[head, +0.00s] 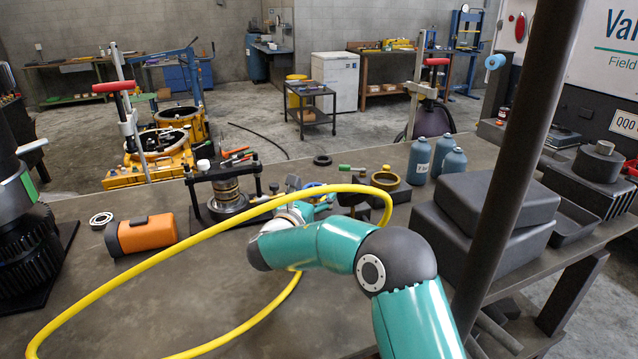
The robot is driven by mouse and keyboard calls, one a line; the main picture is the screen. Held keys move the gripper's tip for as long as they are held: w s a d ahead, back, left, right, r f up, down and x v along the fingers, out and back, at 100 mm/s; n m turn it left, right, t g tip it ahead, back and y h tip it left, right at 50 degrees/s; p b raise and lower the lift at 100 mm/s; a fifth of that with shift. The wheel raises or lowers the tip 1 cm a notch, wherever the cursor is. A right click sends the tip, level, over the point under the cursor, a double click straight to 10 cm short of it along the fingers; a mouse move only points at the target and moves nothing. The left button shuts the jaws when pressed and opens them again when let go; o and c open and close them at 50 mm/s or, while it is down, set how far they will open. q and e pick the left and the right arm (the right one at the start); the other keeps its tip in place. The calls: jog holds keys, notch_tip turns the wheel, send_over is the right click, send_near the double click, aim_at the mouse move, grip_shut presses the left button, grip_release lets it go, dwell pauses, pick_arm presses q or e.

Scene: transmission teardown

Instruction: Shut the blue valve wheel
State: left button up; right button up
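A small bright blue curved piece (313,187) shows on the bench beyond my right wrist. It may be the rim of the blue valve wheel, but most of it is hidden and I cannot tell how far it is turned. My teal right arm comes in from the bottom right, and its wrist reaches over the middle of the bench. My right gripper (322,203) is mostly hidden behind the wrist, close to the blue piece. I cannot tell whether they touch or whether its fingers are open. My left gripper is not in view.
A yellow hose (150,277) loops around my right arm. Blue bottles (419,160) and grey cases (485,212) stand right, near a dark post (515,130).

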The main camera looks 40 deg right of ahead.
jog(key=shift+x, duration=1.65)
jog(key=c, duration=1)
